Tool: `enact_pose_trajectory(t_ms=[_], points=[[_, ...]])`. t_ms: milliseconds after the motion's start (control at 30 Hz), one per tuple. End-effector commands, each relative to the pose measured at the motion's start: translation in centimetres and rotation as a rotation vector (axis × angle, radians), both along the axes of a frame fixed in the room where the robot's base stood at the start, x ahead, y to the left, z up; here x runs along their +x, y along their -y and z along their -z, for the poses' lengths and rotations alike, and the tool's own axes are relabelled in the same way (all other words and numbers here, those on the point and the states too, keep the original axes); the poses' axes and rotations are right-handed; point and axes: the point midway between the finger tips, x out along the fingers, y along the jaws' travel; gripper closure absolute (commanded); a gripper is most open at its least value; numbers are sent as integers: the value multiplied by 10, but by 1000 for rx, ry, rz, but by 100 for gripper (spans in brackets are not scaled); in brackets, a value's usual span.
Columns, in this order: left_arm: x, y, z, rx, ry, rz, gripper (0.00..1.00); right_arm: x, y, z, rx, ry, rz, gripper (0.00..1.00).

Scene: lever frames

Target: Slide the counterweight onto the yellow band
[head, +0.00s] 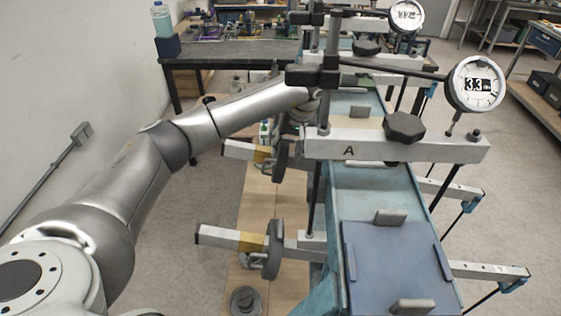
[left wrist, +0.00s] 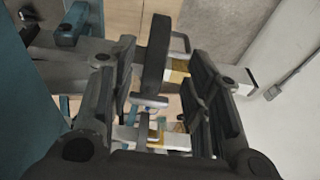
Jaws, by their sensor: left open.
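My left gripper (head: 297,140) is at the far lever arm, partly hidden behind frame A. In the left wrist view my left gripper (left wrist: 160,75) is open, with one finger on each side of the dark disc counterweight (left wrist: 156,55). I see a gap on both sides. The counterweight also shows in the head view (head: 282,158). It stands upright on the pale lever arm (head: 238,150), on the frame side of the yellow band (head: 262,154). The yellow band also shows in the left wrist view (left wrist: 179,70), partly covered by a finger. My right gripper is not in view.
A nearer lever arm (head: 215,235) carries its own yellow band and dark counterweight (head: 272,250). The frame's crossbeam (head: 345,148), marked A, and a dial gauge (head: 475,84) reading about 3.3 stand to the right. Another gauge (head: 406,15) is behind. Open floor lies to the left.

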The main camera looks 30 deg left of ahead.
Motion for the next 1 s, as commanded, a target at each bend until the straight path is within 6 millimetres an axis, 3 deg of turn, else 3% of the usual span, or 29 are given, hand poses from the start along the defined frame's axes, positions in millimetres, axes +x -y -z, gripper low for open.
enact_pose_trajectory(t_ms=[100, 200, 500, 633, 933, 1000], points=[[1, -4, 20, -1, -1, -2, 55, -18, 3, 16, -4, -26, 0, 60], [2, -8, 35, 0, -2, -2, 55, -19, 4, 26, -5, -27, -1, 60], [7, -20, 73, 2, 0, -2, 55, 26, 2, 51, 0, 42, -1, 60], [7, -23, 82, 0, -3, -2, 55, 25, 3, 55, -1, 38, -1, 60], [8, -23, 82, 0, -2, -1, 55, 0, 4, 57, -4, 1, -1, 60], [8, -23, 82, 0, -1, -1, 63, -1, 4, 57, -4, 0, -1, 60]])
